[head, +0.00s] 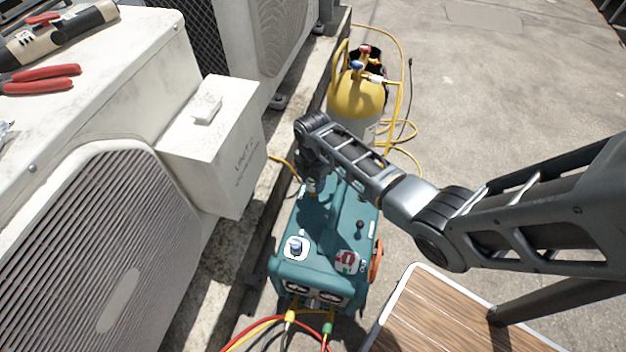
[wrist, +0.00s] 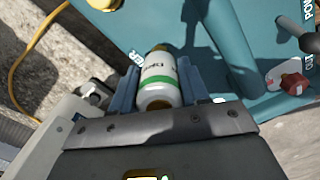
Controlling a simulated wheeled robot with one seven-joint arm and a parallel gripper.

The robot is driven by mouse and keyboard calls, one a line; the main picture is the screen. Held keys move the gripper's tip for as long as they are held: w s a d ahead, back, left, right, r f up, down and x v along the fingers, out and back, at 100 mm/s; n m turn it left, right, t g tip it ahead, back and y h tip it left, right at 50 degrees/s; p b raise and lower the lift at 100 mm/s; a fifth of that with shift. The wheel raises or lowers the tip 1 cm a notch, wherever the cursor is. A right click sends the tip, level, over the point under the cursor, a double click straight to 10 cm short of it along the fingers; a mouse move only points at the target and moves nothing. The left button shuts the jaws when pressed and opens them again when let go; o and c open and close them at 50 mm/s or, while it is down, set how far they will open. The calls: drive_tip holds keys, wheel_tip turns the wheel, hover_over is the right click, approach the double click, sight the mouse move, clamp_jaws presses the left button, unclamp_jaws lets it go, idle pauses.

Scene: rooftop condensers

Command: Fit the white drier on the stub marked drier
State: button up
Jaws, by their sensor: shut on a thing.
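The white drier (wrist: 158,88) has a green band and dark lettering. In the wrist view it sits between the two blue-grey fingers of my gripper (wrist: 158,84), which is shut on it. A brass end shows at its far tip. Beyond it is the teal recovery machine (wrist: 235,50), with partly hidden lettering ending in "ER" beside the drier's far end. In the head view my gripper (head: 312,187) hangs over the back left of the teal machine (head: 325,225). The stub is hidden, and I cannot tell whether the drier touches it.
A yellow cylinder (head: 358,98) with hoses stands behind the machine. A black lever (head: 360,227), a red switch (head: 347,262) and a blue-topped knob (head: 296,246) rise from its top. White condensers (head: 100,220) border the left; a wooden platform (head: 440,315) is in front right.

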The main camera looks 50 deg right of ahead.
drive_tip(key=shift+f+b, duration=0.65)
drive_tip(key=shift+f, duration=0.65)
idle(1.8)
drive_tip(key=o, duration=1.2)
drive_tip(key=shift+o, duration=0.2)
wheel_tip(320, 180, up, 8)
drive_tip(key=p, duration=0.8)
drive_tip(key=shift+f, duration=0.3)
